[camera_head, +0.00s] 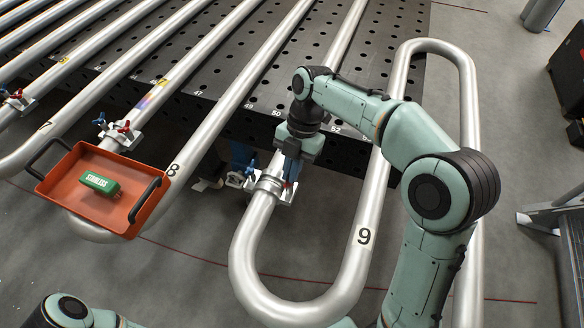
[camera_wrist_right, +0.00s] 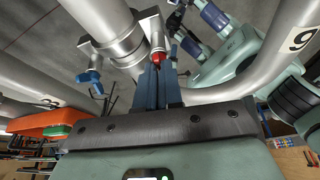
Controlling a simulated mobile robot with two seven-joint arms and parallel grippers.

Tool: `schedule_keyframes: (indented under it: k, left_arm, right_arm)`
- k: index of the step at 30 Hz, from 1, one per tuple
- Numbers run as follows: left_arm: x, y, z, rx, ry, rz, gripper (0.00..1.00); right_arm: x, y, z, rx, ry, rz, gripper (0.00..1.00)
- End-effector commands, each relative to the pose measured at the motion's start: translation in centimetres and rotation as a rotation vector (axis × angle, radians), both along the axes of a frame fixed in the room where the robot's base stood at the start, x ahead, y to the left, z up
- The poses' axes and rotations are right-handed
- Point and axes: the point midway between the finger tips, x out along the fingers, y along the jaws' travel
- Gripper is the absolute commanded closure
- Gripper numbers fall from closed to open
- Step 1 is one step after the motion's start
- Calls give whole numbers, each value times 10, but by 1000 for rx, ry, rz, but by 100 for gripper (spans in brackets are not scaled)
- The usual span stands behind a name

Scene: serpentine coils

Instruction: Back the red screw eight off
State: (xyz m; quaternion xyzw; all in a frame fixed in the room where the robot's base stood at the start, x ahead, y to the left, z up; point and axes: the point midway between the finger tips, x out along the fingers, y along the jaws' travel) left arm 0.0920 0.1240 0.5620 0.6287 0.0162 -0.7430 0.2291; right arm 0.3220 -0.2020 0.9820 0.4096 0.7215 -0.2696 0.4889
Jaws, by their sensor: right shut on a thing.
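A clamp (camera_head: 268,187) sits around the silver pipe at the left side of the bend marked 9. It carries a blue screw (camera_head: 249,171) on its left and a red screw (camera_wrist_right: 157,58) on its right. No number shows on the clamp itself. My right gripper (camera_head: 289,175) points down at the clamp's right side. In the right wrist view its blue fingers (camera_wrist_right: 160,82) are shut on the red screw, whose red head shows at their tips. The blue screw also shows in the wrist view (camera_wrist_right: 90,77), apart from the fingers. My left gripper is out of view.
An orange tray (camera_head: 68,192) with a green box (camera_head: 99,184) sits over the pipe bend at left. Another clamp (camera_head: 119,133) with red and blue screws is just behind it. A dark perforated table (camera_head: 350,130) lies behind. The right pipe bend (camera_head: 466,85) runs close to my right arm.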

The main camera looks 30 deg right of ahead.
Motion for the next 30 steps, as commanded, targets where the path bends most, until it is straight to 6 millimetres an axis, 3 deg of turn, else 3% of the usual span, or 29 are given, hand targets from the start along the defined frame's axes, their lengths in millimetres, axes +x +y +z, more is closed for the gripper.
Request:
schedule_keyframes:
  k: [1, 9, 12, 23, 30]
  left_arm:
    - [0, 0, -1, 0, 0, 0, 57]
    - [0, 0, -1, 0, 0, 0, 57]
    - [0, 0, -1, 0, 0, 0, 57]
    - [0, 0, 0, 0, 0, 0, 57]
    - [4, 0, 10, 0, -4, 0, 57]
  right_arm:
    - [-3, -1, -10, -8, 22, 5, 100]
    - [-2, -1, -10, -9, 22, 4, 100]
    - [-2, -1, -10, -8, 21, 3, 68]
    - [-1, 0, -3, -3, 14, 3, 68]
    - [8, -13, 33, -3, 11, 1, 68]
